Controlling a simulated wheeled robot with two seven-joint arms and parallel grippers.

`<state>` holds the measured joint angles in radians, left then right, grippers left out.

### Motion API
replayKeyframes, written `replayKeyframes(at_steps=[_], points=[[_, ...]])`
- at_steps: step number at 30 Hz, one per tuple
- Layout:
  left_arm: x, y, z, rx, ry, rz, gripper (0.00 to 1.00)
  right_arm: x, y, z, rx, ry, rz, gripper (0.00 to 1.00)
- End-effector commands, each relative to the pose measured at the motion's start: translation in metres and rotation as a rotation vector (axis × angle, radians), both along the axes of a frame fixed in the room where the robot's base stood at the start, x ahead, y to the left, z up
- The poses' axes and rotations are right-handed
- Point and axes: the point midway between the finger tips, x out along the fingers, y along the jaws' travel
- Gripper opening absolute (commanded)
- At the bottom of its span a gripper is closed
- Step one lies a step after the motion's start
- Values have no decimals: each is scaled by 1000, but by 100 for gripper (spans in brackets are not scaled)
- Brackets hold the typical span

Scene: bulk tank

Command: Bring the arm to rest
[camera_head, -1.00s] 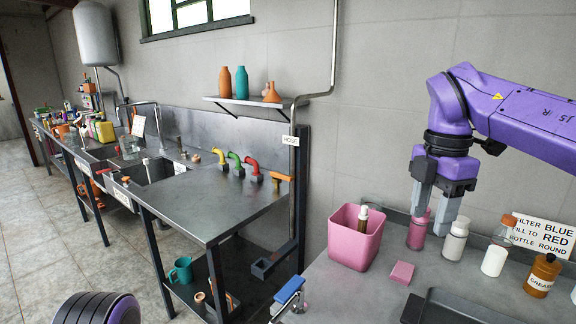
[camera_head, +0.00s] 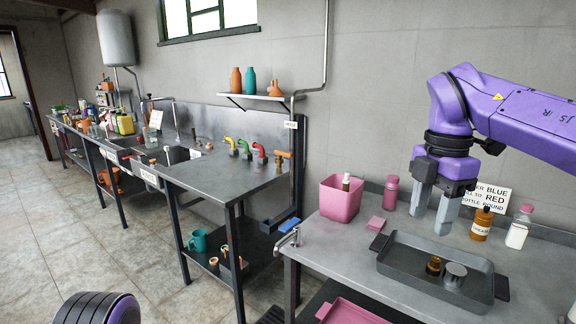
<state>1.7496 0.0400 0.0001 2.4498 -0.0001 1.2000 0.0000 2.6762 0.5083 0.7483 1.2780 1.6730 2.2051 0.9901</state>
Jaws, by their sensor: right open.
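My right gripper (camera_head: 434,207) hangs from the purple right arm at the right of the head view, fingers pointing down and apart. It is open, with nothing seen between its fingers. It shows in front of the wall and the back of the right-hand bench (camera_head: 333,240). A pink bottle (camera_head: 391,193) stands just left of the fingers in the picture. Of my left arm only a rounded purple and black part shows at the bottom left; its gripper is out of view.
The right-hand bench holds a pink bin (camera_head: 341,198), a pink block (camera_head: 375,223), a brown bottle (camera_head: 482,223), a white bottle (camera_head: 519,227) and a dark tray (camera_head: 394,268) with small items. A long steel sink bench (camera_head: 217,174) runs left. The floor at left is clear.

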Motion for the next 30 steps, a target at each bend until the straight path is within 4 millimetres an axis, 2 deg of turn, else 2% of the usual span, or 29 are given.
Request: replayKeyframes(at_steps=[5, 11, 14, 17, 20, 23, 24, 26, 27, 30], points=[[0, 0, 0, 0, 0, 0, 100, 18, -19, -3, -118, -93, 184, 50], [0, 0, 0, 1, -1, 0, 100, 42, -50, -23, -413, -139, 449, 50], [0, 0, 0, 1, -1, 0, 100, 57, -65, -46, -621, -103, 646, 50], [0, 0, 0, 0, 0, 0, 100, 73, -74, -78, -835, -16, 891, 50], [0, 0, 0, 0, 0, 0, 100, 87, -77, -122, -1044, 121, 1195, 50], [0, 0, 0, 0, 0, 0, 100, 91, -72, -183, -1217, 305, 1573, 50], [0, 0, 0, 0, 0, 0, 100, 89, -67, -212, -1268, 384, 1740, 50], [0, 0, 0, 0, 0, 0, 100, 79, -59, -256, -1321, 495, 1991, 50], [0, 0, 0, 0, 0, 0, 100, 69, -53, -285, -1336, 559, 2149, 50], [0, 0, 0, 0, 0, 0, 100, 34, -41, -351, -1325, 686, 2519, 50]])
